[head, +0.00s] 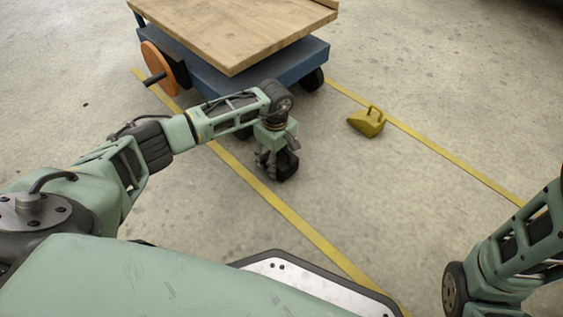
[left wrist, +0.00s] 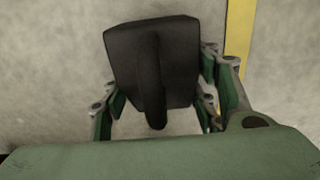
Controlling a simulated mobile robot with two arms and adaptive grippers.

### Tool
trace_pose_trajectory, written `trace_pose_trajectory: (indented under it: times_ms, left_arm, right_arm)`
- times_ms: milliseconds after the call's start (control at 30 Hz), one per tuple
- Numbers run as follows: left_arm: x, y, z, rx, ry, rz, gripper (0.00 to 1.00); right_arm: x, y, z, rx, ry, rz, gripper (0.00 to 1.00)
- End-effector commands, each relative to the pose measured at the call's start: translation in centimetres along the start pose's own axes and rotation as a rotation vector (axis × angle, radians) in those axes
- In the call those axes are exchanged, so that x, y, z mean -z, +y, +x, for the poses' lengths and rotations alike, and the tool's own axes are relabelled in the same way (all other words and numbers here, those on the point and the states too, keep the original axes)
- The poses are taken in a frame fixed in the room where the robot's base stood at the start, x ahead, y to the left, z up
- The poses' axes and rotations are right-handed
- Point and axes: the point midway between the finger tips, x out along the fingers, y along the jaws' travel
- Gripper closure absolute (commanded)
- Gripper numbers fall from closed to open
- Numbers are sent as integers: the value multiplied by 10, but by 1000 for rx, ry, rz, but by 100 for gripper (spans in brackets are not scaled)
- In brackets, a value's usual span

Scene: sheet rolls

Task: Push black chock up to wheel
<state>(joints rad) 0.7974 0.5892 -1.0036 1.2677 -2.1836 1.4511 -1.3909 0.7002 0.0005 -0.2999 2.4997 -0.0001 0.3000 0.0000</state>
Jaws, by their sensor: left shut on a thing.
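The black chock (head: 288,164) is a dark wedge with a handle on top. It also shows in the left wrist view (left wrist: 177,65), between the fingers. My left gripper (head: 273,163) is shut on it, pointing down at or just above the floor; I cannot tell whether the chock touches the floor. The blue cart's near right wheel (head: 313,79) is dark and shows beyond the gripper. Another dark wheel (head: 243,132) of the cart is mostly hidden behind my left forearm. The chock is apart from the right wheel. My right gripper is out of view.
The blue cart (head: 311,58) has a wooden top (head: 235,25) and an orange hand wheel (head: 157,70) on its left. A yellow chock (head: 367,121) stands by the right yellow floor line (head: 455,166). The concrete between the lines is otherwise clear.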

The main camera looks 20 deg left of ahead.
Motion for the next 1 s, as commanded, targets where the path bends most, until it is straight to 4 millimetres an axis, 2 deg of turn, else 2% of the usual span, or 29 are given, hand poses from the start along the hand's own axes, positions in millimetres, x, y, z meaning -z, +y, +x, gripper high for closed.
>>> trace_pose_trajectory:
  times_ms: [700, 1000]
  left_arm:
    - [52, -3, 1, 2, 4, -3, 84]
    - [56, -3, 0, 1, 4, -1, 84]
  right_arm:
    - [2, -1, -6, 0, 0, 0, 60]
    - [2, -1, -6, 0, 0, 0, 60]
